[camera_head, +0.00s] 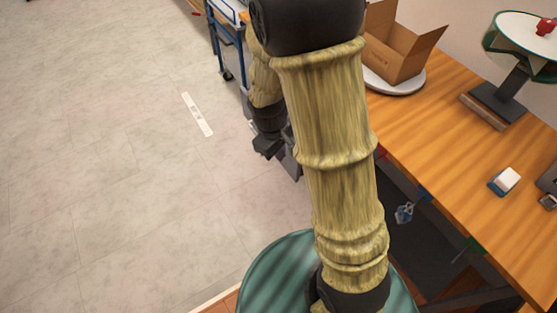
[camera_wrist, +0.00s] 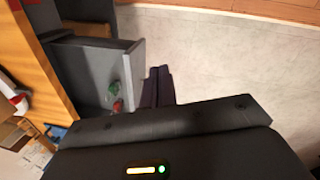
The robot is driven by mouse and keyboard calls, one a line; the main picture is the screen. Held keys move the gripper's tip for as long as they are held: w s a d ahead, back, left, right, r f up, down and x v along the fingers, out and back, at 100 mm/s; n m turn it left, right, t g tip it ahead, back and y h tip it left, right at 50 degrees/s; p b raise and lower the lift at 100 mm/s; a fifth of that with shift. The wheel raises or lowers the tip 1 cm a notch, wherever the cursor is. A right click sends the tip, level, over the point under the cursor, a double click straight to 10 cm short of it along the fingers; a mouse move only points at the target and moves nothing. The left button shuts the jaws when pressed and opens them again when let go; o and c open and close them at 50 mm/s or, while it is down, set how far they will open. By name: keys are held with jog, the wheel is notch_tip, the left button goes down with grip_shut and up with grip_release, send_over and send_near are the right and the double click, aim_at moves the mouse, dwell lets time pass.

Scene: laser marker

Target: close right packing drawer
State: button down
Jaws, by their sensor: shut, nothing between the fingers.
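A grey drawer (camera_wrist: 90,62) shows in the wrist view, standing out from a dark unit beside the wooden table. A small green thing and a small red thing show at its near side; I cannot tell whether they are in it or on it. My gripper (camera_wrist: 158,80) is shut and empty, its dark fingers just right of the drawer's end panel (camera_wrist: 136,62). I cannot tell whether they touch. In the head view my arm hides most of the drawer area. Whether this is the right packing drawer is unclear.
The wooden table (camera_head: 440,130) holds an open cardboard box (camera_head: 398,55) on a round grey plate, a dark stand with a round top (camera_head: 525,30) and a small white-and-blue block (camera_head: 505,181). Several small coloured things hang along its edge.

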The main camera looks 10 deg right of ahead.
jog(key=w+a+f+n+h, duration=0.2)
jog(key=w+f+n, duration=0.1)
jog(key=f+n, duration=0.2)
jog(key=w+a+f+n+t+h, duration=0.1)
jog(key=w+a+f+n+h, duration=0.1)
jog(key=w+a+f+n, duration=0.1)
jog(key=w+a+f+n+t+h+b, duration=0.1)
jog(key=w+a+f+n+h, duration=0.1)
jog(key=f+n, duration=0.4)
notch_tip(320, 180, down, 2)
jog(key=shift+w+a+n+h, duration=0.3)
jog(key=shift+w+h, duration=0.1)
jog(key=shift+w, duration=0.45)
jog(key=p, duration=0.2)
send_near(285, 161)
notch_tip(285, 161, down, 4)
jog(key=d, duration=0.3)
jog(key=shift+w+d+r+p, duration=0.15)
jog(key=shift+w+d+p, duration=0.05)
jog(key=shift+w+p, duration=0.2)
jog(key=shift+w+d, duration=0.1)
jog(key=shift+d, duration=0.15)
